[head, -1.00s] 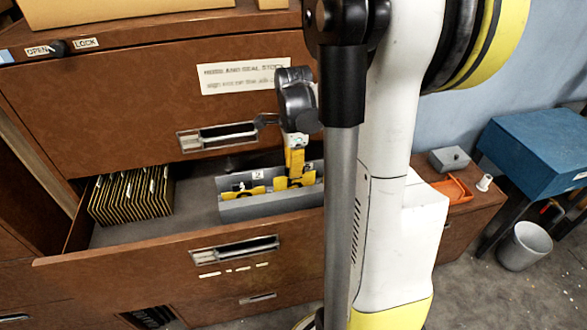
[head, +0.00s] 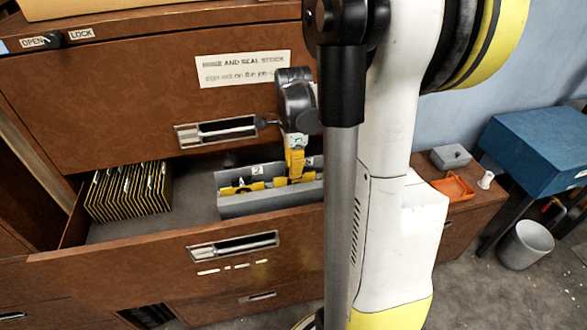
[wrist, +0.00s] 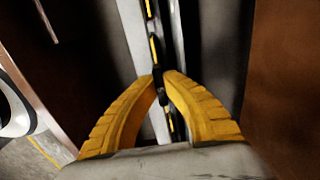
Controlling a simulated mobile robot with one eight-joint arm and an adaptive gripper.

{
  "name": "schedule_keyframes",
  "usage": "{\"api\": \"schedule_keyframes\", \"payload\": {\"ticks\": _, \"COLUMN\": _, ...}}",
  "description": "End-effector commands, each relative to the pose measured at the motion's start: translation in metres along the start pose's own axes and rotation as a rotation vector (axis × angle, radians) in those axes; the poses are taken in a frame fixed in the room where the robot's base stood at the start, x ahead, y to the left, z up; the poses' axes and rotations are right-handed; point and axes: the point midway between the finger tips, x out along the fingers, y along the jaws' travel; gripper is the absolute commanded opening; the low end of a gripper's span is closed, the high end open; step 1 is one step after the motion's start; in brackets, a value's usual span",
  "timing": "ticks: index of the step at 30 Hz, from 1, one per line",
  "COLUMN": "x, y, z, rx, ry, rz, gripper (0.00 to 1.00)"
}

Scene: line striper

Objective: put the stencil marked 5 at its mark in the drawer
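My gripper (head: 295,178) points down into a grey box (head: 270,207) in the open drawer (head: 150,265). In the wrist view its yellow fingers (wrist: 161,76) come together on the thin dark edge of a stencil (wrist: 158,88), seen nearly edge-on in the box. The number on this stencil cannot be read. Yellow stencil tops (head: 255,187) show above the box's front wall on both sides of the fingers. White number labels (head: 257,170) stand along the box's back; one looks like a 2, the others are too small to read. My arm hides the box's right end.
A row of yellow-edged dark cards (head: 130,190) stands at the drawer's left. Bare drawer floor (head: 190,200) lies between them and the box. The closed upper drawer front with its handle (head: 217,132) is close behind my gripper. An orange tray (head: 453,188) sits at right.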

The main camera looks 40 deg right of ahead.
Motion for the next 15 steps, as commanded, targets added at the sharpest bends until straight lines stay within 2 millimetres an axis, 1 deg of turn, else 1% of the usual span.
{"api": "schedule_keyframes", "payload": {"ticks": 11, "x": 0.0106, "y": 0.0, "z": 0.0, "rx": 0.0, "ry": 0.0, "rz": 0.0, "gripper": 0.0}}
{"api": "schedule_keyframes", "payload": {"ticks": 12, "x": 0.0097, "y": 0.0, "z": 0.0, "rx": 0.0, "ry": 0.0, "rz": 0.0, "gripper": 0.17}}
{"api": "schedule_keyframes", "payload": {"ticks": 13, "x": 0.0094, "y": 0.0, "z": 0.0, "rx": 0.0, "ry": 0.0, "rz": 0.0, "gripper": 0.26}}
{"api": "schedule_keyframes", "payload": {"ticks": 14, "x": 0.0093, "y": -0.0001, "z": 0.0, "rx": 0.0, "ry": 0.0, "rz": 0.0, "gripper": 0.31}}
{"api": "schedule_keyframes", "payload": {"ticks": 15, "x": 0.0091, "y": -0.0003, "z": 0.0, "rx": 0.0, "ry": 0.0, "rz": -0.001, "gripper": 0.31}}
